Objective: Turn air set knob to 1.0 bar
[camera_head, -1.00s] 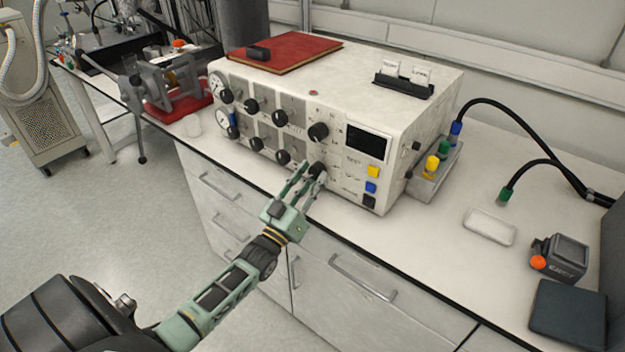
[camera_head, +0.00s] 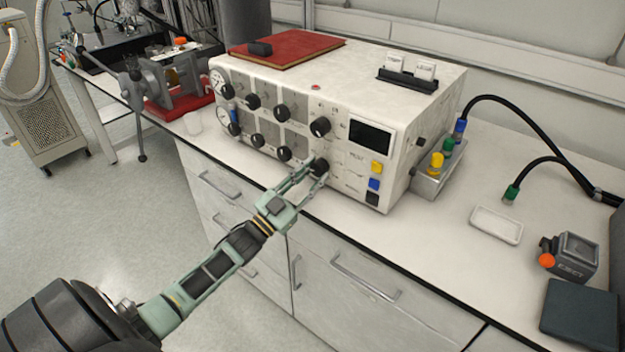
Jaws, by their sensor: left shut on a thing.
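A white control unit (camera_head: 420,110) stands on the bench, with several black knobs and two round gauges (camera_head: 219,82) on its front. My left gripper (camera_head: 309,174) reaches up from the lower left and is shut on the lower right black knob (camera_head: 320,165), below the larger knob (camera_head: 320,127). The fingers sit at either side of this knob and partly cover it. The panel labels and gauge readings are too small to read, so I cannot tell its setting. My right gripper is not in view.
A dark display (camera_head: 370,138) and yellow, blue and black buttons (camera_head: 376,168) are right of the held knob. A red book (camera_head: 285,50) lies on the unit. Cables, a white dish (camera_head: 496,225) and a small grey device (camera_head: 573,255) are at the right. Drawers (camera_head: 345,285) are below the bench edge.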

